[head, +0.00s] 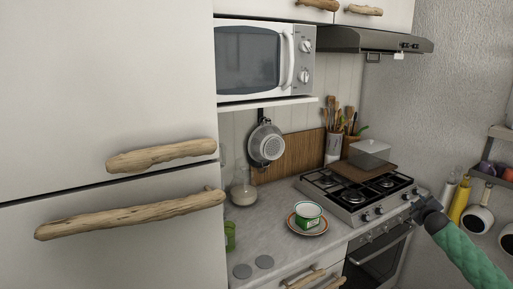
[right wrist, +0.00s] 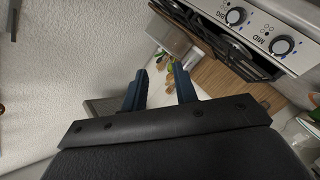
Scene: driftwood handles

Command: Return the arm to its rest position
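My right arm (head: 468,255), with a green sleeve and a dark wrist, comes in from the lower right of the head view. My right gripper (head: 417,197) is by the front right corner of the stove. In the right wrist view my right gripper (right wrist: 160,72) shows two blue fingers standing apart with nothing held between them. The stove (head: 358,194) with its knobs lies beyond it, and also fills the upper right of the right wrist view (right wrist: 262,25). My left gripper is not in view.
A green and white cup (head: 308,214) stands on an orange-rimmed saucer (head: 310,230) on the counter (head: 262,228). Pans and a yellow bottle (head: 460,201) are along the right wall. The fridge (head: 105,75) fills the left.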

